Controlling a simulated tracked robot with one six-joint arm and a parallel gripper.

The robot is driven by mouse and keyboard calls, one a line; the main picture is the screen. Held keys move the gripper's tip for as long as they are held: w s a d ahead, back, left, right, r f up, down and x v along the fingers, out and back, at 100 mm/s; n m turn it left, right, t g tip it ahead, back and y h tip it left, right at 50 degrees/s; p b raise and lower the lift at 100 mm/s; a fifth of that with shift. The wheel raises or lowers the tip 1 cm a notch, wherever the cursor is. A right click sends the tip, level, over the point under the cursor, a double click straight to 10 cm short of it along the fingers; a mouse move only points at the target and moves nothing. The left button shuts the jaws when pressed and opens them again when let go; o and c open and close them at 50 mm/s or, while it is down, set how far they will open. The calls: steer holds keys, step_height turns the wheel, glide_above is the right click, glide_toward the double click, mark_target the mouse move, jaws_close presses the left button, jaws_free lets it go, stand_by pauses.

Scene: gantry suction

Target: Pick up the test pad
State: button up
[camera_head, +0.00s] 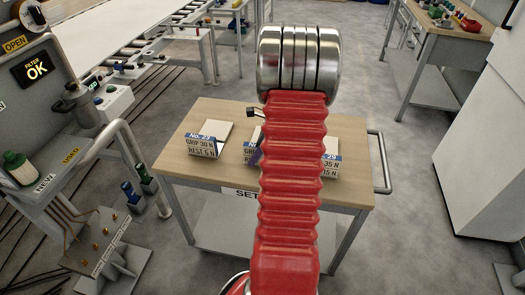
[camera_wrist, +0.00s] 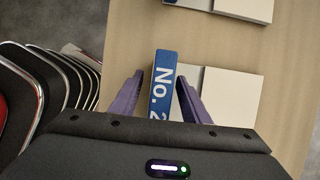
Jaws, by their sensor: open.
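In the wrist view, a test pad with a blue label band (camera_wrist: 164,66) reading "No. 2", the rest cut off, stands between the two purple fingers of my gripper (camera_wrist: 160,76). The fingers are open, with one on each side of the band. Its white part (camera_wrist: 232,94) extends to the right. In the head view, this middle pad (camera_head: 249,150) is mostly hidden behind my red arm. A left pad (camera_head: 203,146) reads "GRIP 30 N, REST 5 N". A right pad (camera_head: 329,166) is partly covered by my arm.
The pads are on a wooden-topped cart (camera_head: 186,170) with a rail on its right side. A grey stand with a "FILTER OK" display (camera_head: 36,69) is at the left. A conveyor (camera_head: 110,33) runs behind it. A workbench (camera_head: 440,40) is at the back right.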

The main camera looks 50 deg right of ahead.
steer(key=shift+f, duration=0.1)
steer(key=shift+c, duration=0.2)
jaws_close()
stand_by(0.5)
